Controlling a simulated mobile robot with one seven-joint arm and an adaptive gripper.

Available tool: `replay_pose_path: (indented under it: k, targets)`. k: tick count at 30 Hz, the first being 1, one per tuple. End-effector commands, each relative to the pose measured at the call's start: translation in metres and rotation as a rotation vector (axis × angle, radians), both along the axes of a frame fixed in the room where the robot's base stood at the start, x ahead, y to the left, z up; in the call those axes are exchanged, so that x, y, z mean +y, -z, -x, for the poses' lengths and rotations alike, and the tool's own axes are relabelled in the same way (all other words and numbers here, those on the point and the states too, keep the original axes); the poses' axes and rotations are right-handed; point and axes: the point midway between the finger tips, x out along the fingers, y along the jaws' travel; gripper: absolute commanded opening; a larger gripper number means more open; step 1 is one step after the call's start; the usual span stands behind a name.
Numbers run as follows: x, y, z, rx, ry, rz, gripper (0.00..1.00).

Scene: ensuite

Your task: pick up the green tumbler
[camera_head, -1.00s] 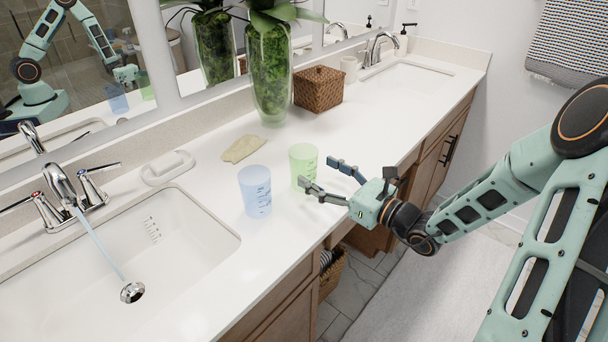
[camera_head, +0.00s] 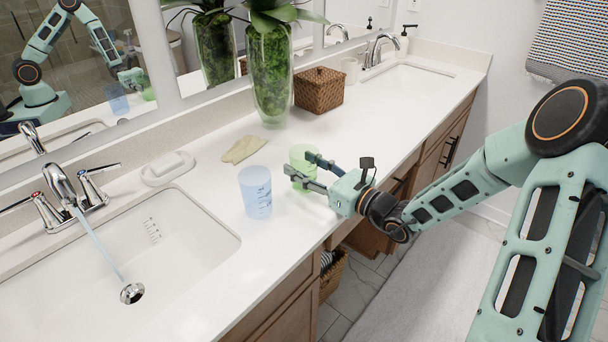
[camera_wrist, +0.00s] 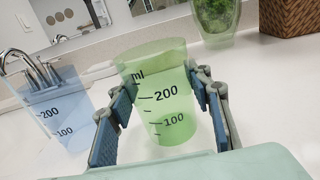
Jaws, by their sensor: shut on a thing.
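The green tumbler (camera_head: 302,157) stands upright on the white counter, right of the blue tumbler (camera_head: 256,192). My gripper (camera_head: 305,169) has reached it from the front right, with one finger on either side, and is shut on it. In the wrist view the green tumbler (camera_wrist: 160,95) sits between the two finger pads (camera_wrist: 165,105), with its 100 and 200 ml marks facing the camera. The blue tumbler (camera_wrist: 58,108) stands just outside the left finger in that view. In the head view the fingers hide part of the green tumbler.
A folded tan cloth (camera_head: 243,149) and a soap dish (camera_head: 168,168) lie on the counter to the left. A glass vase (camera_head: 272,85) and a woven box (camera_head: 319,90) stand behind. The sink (camera_head: 150,255) with running water is at front left. Counter to the right is clear.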

Motion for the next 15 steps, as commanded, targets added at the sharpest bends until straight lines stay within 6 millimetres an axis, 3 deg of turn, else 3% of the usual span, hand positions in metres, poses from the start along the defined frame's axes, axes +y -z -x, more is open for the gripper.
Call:
replay_pose_path:
  k: [3,15]
  targets:
    - [-0.0002,0.0001,0.0001,0.0,0.0,0.0,0.22]
    - [-0.0002,-0.0069,-0.0001,-0.001,0.0,0.001,0.21]
